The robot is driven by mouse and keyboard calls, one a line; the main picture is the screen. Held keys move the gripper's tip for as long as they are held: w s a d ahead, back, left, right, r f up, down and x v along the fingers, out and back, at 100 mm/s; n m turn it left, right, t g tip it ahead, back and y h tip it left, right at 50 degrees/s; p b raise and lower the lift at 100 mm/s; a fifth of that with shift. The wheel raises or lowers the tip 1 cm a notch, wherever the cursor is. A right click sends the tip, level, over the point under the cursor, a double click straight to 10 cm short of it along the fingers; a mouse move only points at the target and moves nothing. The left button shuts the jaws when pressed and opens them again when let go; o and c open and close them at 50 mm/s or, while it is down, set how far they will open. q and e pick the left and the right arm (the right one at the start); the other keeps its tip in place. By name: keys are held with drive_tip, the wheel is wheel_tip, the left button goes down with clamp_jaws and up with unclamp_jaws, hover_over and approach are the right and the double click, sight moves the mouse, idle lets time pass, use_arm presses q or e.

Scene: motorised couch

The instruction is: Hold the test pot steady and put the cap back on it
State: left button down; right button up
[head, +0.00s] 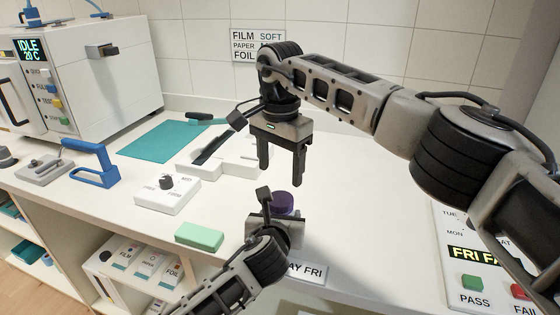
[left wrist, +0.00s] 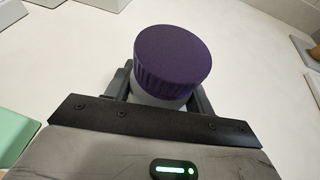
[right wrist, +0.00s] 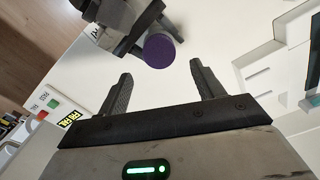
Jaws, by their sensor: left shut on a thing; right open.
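The purple cap (left wrist: 173,55) sits on top of the pale test pot (left wrist: 155,101) in the left wrist view. I cannot tell whether it is fully tightened. The cap also shows in the head view (head: 283,202) and the right wrist view (right wrist: 159,50). My left gripper (left wrist: 162,92) is shut around the pot below the cap, at the counter's front part. In the head view the left gripper (head: 276,226) hides most of the pot. My right gripper (head: 281,180) is open and empty, pointing down above and behind the cap, apart from it.
A green block (head: 200,237) lies left of the pot. Behind it are a knob box (head: 167,196), a white sealer-like device (head: 222,160) and a teal mat (head: 160,141). A panel with PASS and FAIL buttons (head: 474,283) stands at right. The counter behind the pot is clear.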

sight(279, 198)
wheel_tip(279, 198, down, 7)
drive_tip(key=shift+f, duration=0.1)
idle(0.3)
drive_tip(key=c, duration=1)
drive_tip(key=m, duration=0.6)
drive_tip(key=shift+m, duration=0.3)
drive_tip(key=o, duration=1.1)
drive_tip(key=shift+c, duration=0.2)
